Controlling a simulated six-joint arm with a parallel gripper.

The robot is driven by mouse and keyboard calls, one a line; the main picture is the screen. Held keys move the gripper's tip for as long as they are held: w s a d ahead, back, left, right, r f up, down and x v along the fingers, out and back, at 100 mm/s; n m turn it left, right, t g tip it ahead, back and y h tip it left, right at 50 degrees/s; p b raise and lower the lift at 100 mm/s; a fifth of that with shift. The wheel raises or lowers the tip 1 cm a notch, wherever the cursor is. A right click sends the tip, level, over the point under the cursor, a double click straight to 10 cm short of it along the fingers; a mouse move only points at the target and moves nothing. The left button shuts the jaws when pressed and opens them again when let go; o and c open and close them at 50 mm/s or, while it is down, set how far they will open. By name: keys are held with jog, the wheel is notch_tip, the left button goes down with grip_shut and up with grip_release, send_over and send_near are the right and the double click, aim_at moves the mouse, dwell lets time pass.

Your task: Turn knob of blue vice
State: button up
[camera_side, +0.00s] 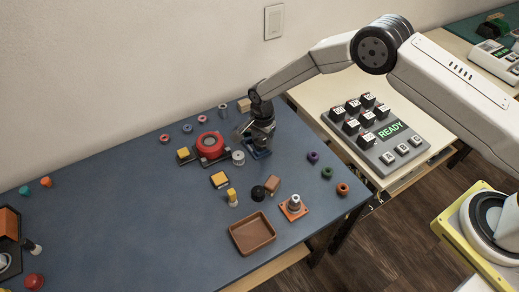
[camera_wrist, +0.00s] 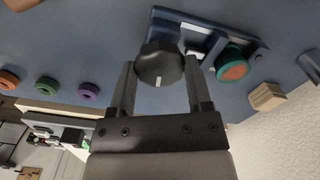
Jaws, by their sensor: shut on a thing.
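The blue vice (camera_side: 262,154) stands on the blue table below my gripper (camera_side: 257,138), and much of it is hidden in the side view. In the wrist view, the blue vice (camera_wrist: 217,27) lies at the upper right. Its dark faceted knob (camera_wrist: 160,62) carries a short white mark pointing toward my gripper's palm. My gripper is shut on the knob, with one finger at each side. In the side view, the knob is hidden by the gripper.
A red round part (camera_side: 210,144) on a dark base stands close to the left. A green-and-orange round part (camera_wrist: 232,66) and a wooden block (camera_wrist: 267,97) are near the vice. Coloured rings (camera_side: 327,172) lie to the right. A brown tray (camera_side: 233,236) sits in front.

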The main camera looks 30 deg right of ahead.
aim_at(262, 141)
dwell(0.3)
jog(key=o, duration=1.3)
jog(key=shift+r, duration=0.15)
jog(key=shift+r, duration=3.8)
